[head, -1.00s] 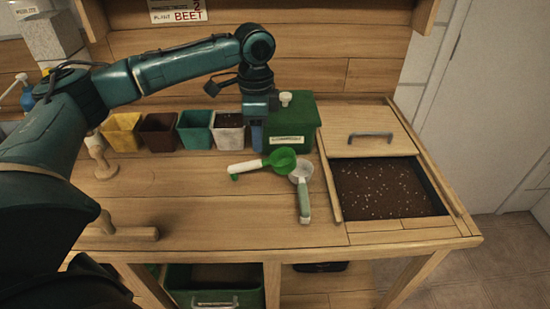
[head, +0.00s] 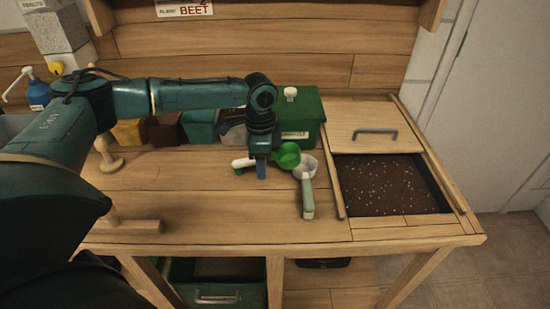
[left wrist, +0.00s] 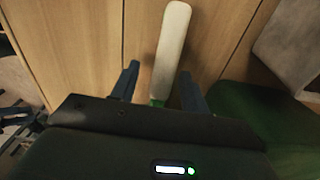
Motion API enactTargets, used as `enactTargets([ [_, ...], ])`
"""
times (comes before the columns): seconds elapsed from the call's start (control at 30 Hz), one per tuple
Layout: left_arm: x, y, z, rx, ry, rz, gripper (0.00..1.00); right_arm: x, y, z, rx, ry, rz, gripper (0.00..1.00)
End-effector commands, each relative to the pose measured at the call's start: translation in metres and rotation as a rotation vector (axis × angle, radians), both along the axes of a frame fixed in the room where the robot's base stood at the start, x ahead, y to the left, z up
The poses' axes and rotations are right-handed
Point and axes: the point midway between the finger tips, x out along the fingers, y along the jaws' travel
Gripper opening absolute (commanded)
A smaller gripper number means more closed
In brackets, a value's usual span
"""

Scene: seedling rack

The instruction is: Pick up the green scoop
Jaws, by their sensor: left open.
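The green scoop lies on the wooden bench, its green bowl (head: 287,155) to the right and its white handle (head: 243,163) to the left. My left gripper (head: 261,170) points down over the handle and hides its middle part. In the left wrist view, the white handle (left wrist: 171,40) runs between the two open fingers (left wrist: 159,72), with a bit of green at its near end. The fingers appear apart from the handle. My right gripper is not in view.
A second scoop (head: 307,195) with a pale handle lies close on the right. A green box (head: 300,112) stands behind. Several pots (head: 200,126) stand at the back left, partly behind my arm. A soil bin (head: 390,185) is on the right. The bench front is clear.

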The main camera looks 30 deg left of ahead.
Motion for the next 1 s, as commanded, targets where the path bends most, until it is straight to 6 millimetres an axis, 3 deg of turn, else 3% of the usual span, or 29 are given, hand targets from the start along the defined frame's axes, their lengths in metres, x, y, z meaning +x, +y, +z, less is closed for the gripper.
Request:
enactTargets([
  [0.07, 0.0, 0.0, 0.0, 0.0, 0.0, 0.0, 0.45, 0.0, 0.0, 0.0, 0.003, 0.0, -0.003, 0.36],
  [0.6, 0.0, 0.0, 0.001, 0.0, 0.0, 0.0, 0.01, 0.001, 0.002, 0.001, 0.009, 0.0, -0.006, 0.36],
  [0.87, 0.0, 0.0, 0.002, -0.001, 0.0, 0.0, 0.0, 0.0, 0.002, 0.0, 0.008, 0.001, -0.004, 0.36],
  [1.0, 0.001, 0.0, 0.014, -0.002, -0.003, 0.001, 0.0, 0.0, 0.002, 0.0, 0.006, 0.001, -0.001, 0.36],
])
